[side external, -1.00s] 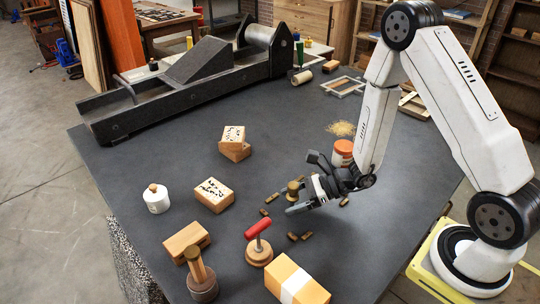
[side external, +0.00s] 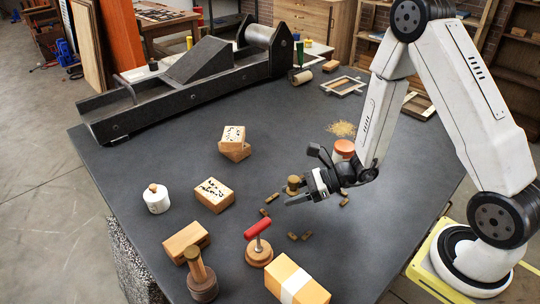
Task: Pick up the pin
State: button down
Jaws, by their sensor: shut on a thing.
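The pin appears to be the short brass-brown piece with a wider round top (side external: 293,181) at the middle of the dark table. My gripper (side external: 296,192) reaches it from the right, with its fingers pointing left. It is shut on the pin, one dark finger showing on the near side. The pin looks upright and a little above the table. Its lower part is partly hidden by the finger.
Several small brown blocks (side external: 272,198) lie around the gripper. An orange-lidded jar (side external: 344,149) stands behind my wrist.

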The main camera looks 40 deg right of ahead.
aim_at(294, 178)
jog(key=shift+r, duration=4.05)
jog(key=shift+a, duration=0.15)
